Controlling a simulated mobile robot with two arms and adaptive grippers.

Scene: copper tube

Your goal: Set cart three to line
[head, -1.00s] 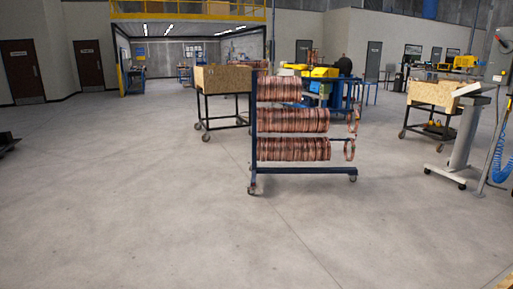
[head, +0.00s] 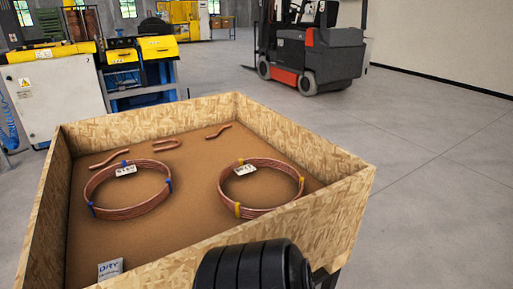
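A chipboard-walled cart box (head: 312,147) fills the lower part of the head view, close in front of me. I cannot read a cart number on it. On its brown floor lie two copper tube coils. The left coil (head: 128,211) has blue ties and a white tag. The right coil (head: 262,209) has yellow ties and a white tag. Bent copper pieces (head: 166,145) lie at the box's far side. Neither gripper shows.
A red and dark grey forklift (head: 308,50) stands beyond the box. Yellow and blue machines (head: 142,60) and a white cabinet (head: 52,95) are at the left. Open concrete floor (head: 430,150) lies to the right. A black ribbed part covers some of the near wall.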

